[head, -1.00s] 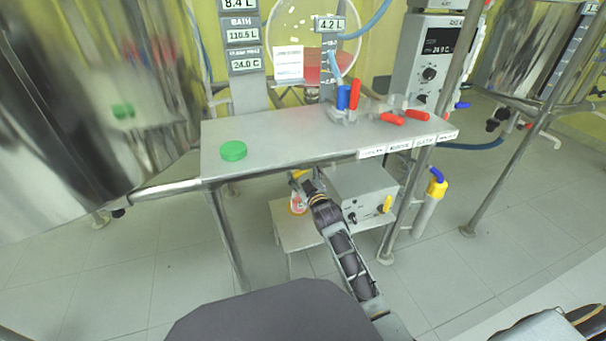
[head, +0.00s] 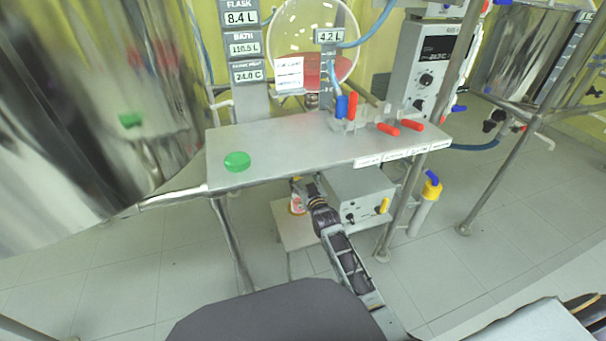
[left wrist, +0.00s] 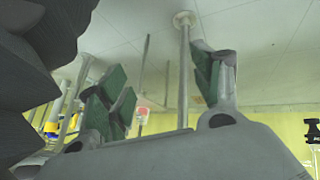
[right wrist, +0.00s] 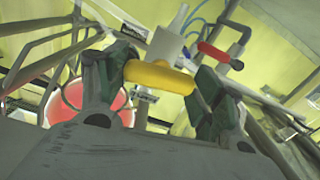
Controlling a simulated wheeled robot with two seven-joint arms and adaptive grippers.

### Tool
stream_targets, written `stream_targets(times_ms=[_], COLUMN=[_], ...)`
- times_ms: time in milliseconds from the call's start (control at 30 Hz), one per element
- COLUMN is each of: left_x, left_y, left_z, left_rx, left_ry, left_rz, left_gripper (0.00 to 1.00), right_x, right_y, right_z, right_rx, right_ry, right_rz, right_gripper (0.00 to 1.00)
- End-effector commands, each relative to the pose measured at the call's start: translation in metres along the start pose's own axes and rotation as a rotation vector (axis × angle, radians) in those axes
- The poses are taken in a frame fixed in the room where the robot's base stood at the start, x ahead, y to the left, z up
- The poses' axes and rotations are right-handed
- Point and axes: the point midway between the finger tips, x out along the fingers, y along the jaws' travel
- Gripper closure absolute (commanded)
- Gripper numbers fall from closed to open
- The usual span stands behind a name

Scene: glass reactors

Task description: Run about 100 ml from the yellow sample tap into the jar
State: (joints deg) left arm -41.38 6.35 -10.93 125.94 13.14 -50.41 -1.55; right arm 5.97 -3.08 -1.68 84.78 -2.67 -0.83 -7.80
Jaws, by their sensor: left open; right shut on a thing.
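The jar (head: 297,205) stands on a low stand under the bench, partly behind my right gripper. It shows white and orange-red; whether that is label or liquid I cannot tell. A green lid (head: 237,161) lies on the bench top. My right gripper (head: 303,184) is under the bench's front edge, just above the jar. In the right wrist view it is shut on the yellow tap handle (right wrist: 160,77), which lies across between its fingers. The tap outlet is hidden. My left gripper (left wrist: 160,90) is open and empty, outside the head view.
The steel bench (head: 280,142) carries red-handled taps (head: 388,129) and a blue one. A round flask (head: 312,40) with red liquid is behind it. A grey control box (head: 360,192) sits right of the jar. A large steel vessel (head: 90,120) stands left. The floor in front is open.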

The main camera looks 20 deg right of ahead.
Motion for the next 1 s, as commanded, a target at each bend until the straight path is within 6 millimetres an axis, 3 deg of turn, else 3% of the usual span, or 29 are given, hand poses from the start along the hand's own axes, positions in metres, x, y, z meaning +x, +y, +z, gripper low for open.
stream_targets(times_ms=[100, 333, 900, 933, 1000], left_x=[-0.015, -0.029, -0.034, -0.034, -0.034], left_y=[0.003, 0.003, 0.003, 0.003, 0.002], left_z=[-0.012, -0.019, -0.021, -0.021, -0.021], left_rx=[0.022, 0.04, 0.046, 0.046, 0.046], left_ry=[-0.026, -0.06, -0.075, -0.075, -0.075], left_rz=[-0.008, -0.023, -0.029, -0.029, -0.029], left_gripper=[0.34, 0.34, 0.34, 0.34, 0.34], right_x=[0.0, 0.0, 0.0, 0.0, 0.0], right_y=[0.0, 0.0, -0.001, -0.001, 0.0], right_z=[-0.001, 0.0, 0.001, 0.001, 0.001], right_rx=[0.051, 0.12, 0.151, 0.151, 0.15], right_ry=[-0.003, -0.002, -0.002, -0.002, -0.002], right_rz=[-0.001, -0.001, 0.0, 0.0, 0.0], right_gripper=[0.56, 0.56, 0.56, 0.3, 0.21])
